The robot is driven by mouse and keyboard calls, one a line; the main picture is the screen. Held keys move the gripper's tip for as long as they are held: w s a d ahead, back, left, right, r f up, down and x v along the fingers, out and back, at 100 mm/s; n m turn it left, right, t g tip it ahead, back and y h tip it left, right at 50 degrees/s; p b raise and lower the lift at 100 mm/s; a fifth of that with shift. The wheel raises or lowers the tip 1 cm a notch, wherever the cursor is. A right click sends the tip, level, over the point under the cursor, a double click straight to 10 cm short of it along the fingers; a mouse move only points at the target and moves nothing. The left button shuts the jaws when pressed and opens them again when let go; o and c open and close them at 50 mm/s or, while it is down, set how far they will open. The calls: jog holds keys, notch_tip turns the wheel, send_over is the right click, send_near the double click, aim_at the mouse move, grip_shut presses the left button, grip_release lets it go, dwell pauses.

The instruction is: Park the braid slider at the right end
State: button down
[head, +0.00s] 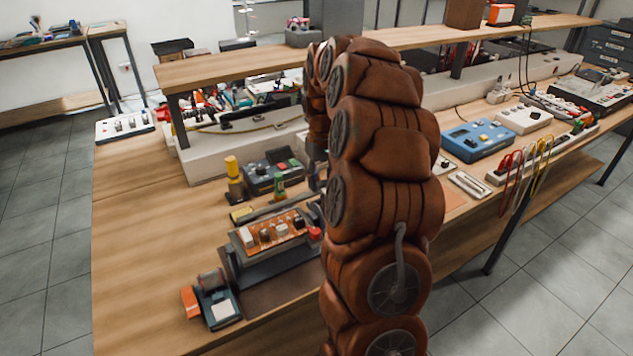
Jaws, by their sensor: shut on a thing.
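A small device with an orange top panel (268,234) stands on the wooden bench, left of my brown arm. Several pale and dark blocks or knobs sit on the panel, and a red cap (314,233) is at its right end. I cannot tell which part is the braid slider. My gripper (317,184) shows only as dark parts at the left edge of my arm, behind the device's right end. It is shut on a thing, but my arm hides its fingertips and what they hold.
A blue-grey device (216,308) is at the front left. A blue box (477,140) is right of my arm.

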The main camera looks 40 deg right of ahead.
aim_at(323, 181)
jog(key=shift+d, duration=0.15)
jog(key=c, duration=0.6)
grip_release()
jog(key=shift+o, duration=0.2)
notch_tip(323, 181, up, 12)
dwell(0.5)
